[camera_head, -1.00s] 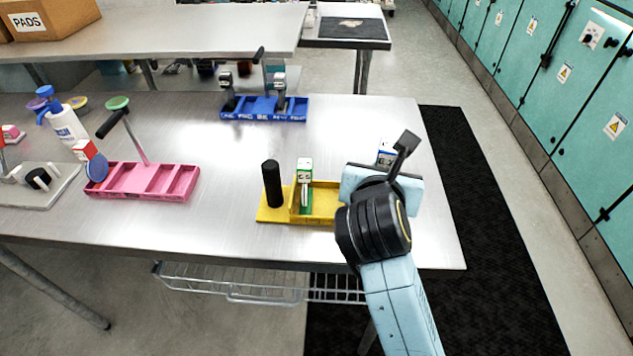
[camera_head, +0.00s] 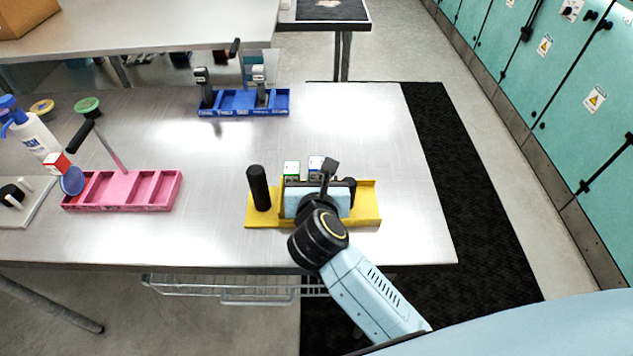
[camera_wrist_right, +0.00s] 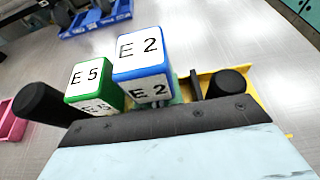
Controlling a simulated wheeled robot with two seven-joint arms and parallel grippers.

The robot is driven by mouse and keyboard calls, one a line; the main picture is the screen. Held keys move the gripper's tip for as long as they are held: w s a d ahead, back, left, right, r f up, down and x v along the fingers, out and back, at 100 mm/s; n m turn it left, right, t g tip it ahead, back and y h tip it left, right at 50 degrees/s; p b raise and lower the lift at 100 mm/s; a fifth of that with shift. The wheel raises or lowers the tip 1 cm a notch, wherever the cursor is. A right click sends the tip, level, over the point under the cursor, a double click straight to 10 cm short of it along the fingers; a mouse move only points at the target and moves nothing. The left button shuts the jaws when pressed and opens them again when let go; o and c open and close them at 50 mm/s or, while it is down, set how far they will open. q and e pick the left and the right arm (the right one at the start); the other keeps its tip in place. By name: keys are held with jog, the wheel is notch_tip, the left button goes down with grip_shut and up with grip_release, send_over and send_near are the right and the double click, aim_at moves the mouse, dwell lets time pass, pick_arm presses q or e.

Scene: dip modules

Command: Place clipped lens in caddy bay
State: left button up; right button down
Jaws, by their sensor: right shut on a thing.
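A white lens block with blue edges marked E 2 (camera_wrist_right: 143,58) is held by my right gripper (camera_head: 320,186). Its top also shows in the head view (camera_head: 316,164). The gripper is over the yellow caddy (camera_head: 367,206) and hides most of its bays. A green-edged block marked E 5 (camera_wrist_right: 92,82) stands in the caddy just left of E 2; it shows in the head view too (camera_head: 291,169). E 2 looks higher than E 5. Its lower end is hidden, so I cannot tell whether it is inside a bay. My left gripper is not in view.
A black post (camera_head: 259,188) rises from the caddy's left end. A pink caddy (camera_head: 122,190) stands left and a blue caddy (camera_head: 243,103) behind. A pump bottle (camera_head: 36,135) is far left. The steel table is clear to the right.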

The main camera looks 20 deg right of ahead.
jog(key=shift+f, duration=0.55)
jog(key=c, duration=2)
grip_release()
jog(key=shift+f, duration=0.15)
jog(key=shift+o, duration=1)
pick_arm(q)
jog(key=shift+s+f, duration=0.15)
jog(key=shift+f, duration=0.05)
pick_arm(e)
jog(key=shift+r, duration=0.3)
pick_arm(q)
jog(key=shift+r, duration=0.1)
pick_arm(e)
jog(key=v, duration=1.2)
jog(key=shift+f, duration=0.2)
